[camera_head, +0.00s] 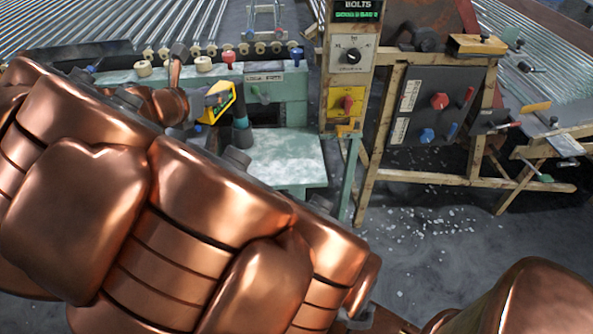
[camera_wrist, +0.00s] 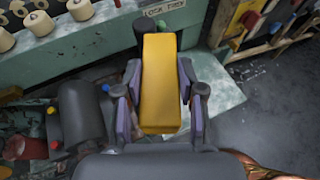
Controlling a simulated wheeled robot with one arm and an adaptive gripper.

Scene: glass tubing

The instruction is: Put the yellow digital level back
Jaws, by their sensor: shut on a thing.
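The yellow digital level (camera_wrist: 160,85) is between the two fingers of my gripper (camera_wrist: 160,98) in the wrist view, with its long side running away from the palm. The fingers press on its left and right sides. In the head view the level (camera_head: 217,103) shows a yellow and black face near the green machine, above its pale lower shelf. My gripper (camera_head: 205,108) is partly hidden there by my own copper arm. A dark cylinder shows just beyond the level's far end in the wrist view; I cannot tell whether they touch.
The green machine (camera_head: 275,95) carries a row of cream rollers and knobs along its top. The pale shelf (camera_head: 290,160) is mostly bare. A control post (camera_head: 349,75) and a dark panel (camera_head: 432,105) on a wooden frame stand to the right. White shards litter the floor.

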